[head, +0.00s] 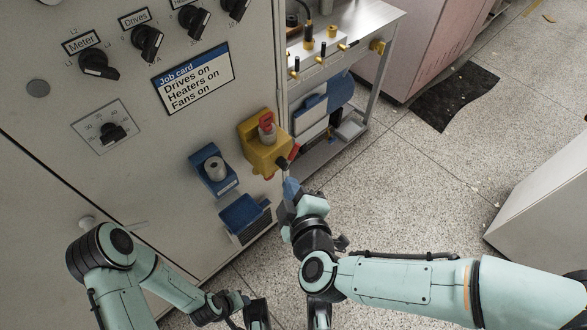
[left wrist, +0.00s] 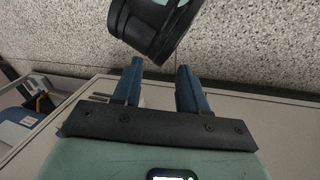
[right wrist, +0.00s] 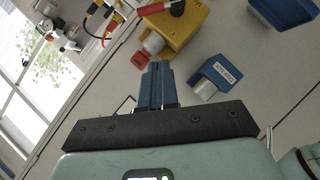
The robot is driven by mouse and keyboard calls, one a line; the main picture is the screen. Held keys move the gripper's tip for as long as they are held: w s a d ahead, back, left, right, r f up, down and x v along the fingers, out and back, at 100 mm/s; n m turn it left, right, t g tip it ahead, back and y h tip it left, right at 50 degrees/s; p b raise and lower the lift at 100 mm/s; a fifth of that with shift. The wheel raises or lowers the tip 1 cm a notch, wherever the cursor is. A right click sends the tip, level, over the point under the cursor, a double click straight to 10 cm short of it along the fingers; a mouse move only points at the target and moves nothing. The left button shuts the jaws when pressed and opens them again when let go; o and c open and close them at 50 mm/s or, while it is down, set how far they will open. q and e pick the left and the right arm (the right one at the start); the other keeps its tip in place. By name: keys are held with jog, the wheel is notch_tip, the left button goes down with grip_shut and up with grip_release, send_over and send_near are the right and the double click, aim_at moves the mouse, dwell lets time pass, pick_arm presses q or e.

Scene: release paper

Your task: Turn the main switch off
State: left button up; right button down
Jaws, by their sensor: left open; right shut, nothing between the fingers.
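A yellow box (head: 258,152) with a red knob (head: 267,123) sits on the panel's right part. My right gripper (head: 291,188) is shut and empty, just below and right of this box. In the right wrist view the closed blue fingers (right wrist: 157,68) point towards the yellow box (right wrist: 185,25), with a red part (right wrist: 140,60) close past their tips. Contact cannot be told. My left gripper (left wrist: 158,68) is open and empty, with a dark arm part beyond its fingers.
A job card (head: 193,78) reads drives, heaters and fans on. Rotary knobs, including Meter (head: 99,64) and Drives (head: 147,42), line the panel top. A blue block with a grey cylinder (head: 214,168) is left of the yellow box. A bench (head: 370,28) stands right; open floor lies beyond.

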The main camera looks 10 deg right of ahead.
jog(key=p, duration=0.9)
send_over(292, 160)
jog(key=s+a, duration=0.2)
jog(key=s, duration=0.2)
notch_tip(292, 160, down, 3)
jog(key=shift+w+d+f, duration=0.55)
jog(key=shift+d+f, duration=0.25)
jog(key=shift+f, duration=0.05)
pick_arm(q)
jog(key=s+d+r+g, duration=0.2)
jog(key=s+r, duration=0.5)
jog(key=r, duration=0.1)
jog(key=shift+s+d+r+m+g+h, duration=0.15)
jog(key=shift+d+m+g+h, duration=0.15)
jog(key=shift+h, duration=0.1)
pick_arm(e)
jog(key=shift+w+d+f, duration=0.25)
jog(key=shift+w+d, duration=0.05)
jog(key=shift+w, duration=0.1)
